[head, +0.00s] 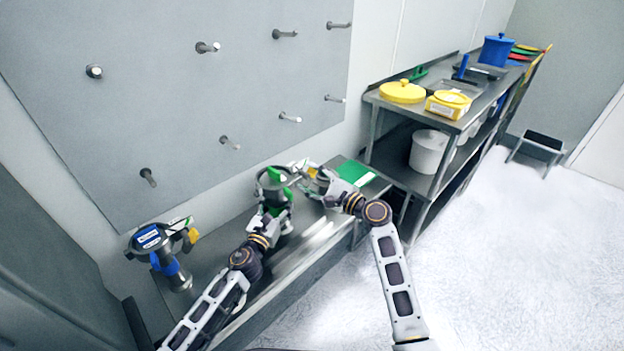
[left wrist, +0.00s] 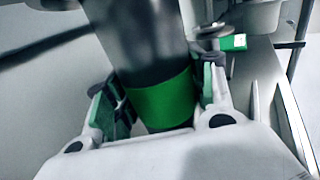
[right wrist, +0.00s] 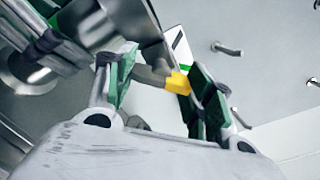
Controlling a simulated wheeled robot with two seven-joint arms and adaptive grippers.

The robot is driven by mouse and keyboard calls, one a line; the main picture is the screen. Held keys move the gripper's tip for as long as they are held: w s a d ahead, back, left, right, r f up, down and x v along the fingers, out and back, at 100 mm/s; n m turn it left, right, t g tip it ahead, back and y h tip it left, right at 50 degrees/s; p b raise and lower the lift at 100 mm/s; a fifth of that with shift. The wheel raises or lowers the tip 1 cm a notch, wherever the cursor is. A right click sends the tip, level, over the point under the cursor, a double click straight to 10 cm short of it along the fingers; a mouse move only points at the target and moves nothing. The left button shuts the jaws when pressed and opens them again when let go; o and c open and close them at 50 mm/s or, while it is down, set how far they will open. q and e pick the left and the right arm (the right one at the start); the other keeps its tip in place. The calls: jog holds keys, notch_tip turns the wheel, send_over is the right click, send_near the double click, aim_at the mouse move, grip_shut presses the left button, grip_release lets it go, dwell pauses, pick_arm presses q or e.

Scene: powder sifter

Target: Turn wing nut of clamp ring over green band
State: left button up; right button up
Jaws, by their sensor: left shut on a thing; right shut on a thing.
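The green-marked sifter (head: 272,187) stands on the metal bench in the head view. My left gripper (head: 275,212) is around its dark cylindrical body (left wrist: 140,45), with one finger on each side, at the green band (left wrist: 163,102). My right gripper (head: 304,172) is at the right side of the sifter's top. In the right wrist view, a grey stem with a yellow end, the wing nut (right wrist: 178,82), lies between my right fingers, and the gripper is shut on it. The clamp ring is largely hidden by the grippers in the head view.
A blue-marked sifter (head: 152,238) stands at the bench's left end. A pegboard (head: 180,100) with several pegs rises behind. A green sheet (head: 355,172) lies at the bench's right end. Shelving (head: 437,125) with yellow containers stands farther right.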

jog(key=shift+d+f, duration=0.1)
dwell(0.3)
jog(key=o, duration=1)
jog(key=shift+o, duration=0.2)
jog(key=v, duration=1.2)
pick_arm(q)
jog(key=o, duration=1.7)
jog(key=shift+o, duration=0.2)
jog(key=shift+s, duration=0.15)
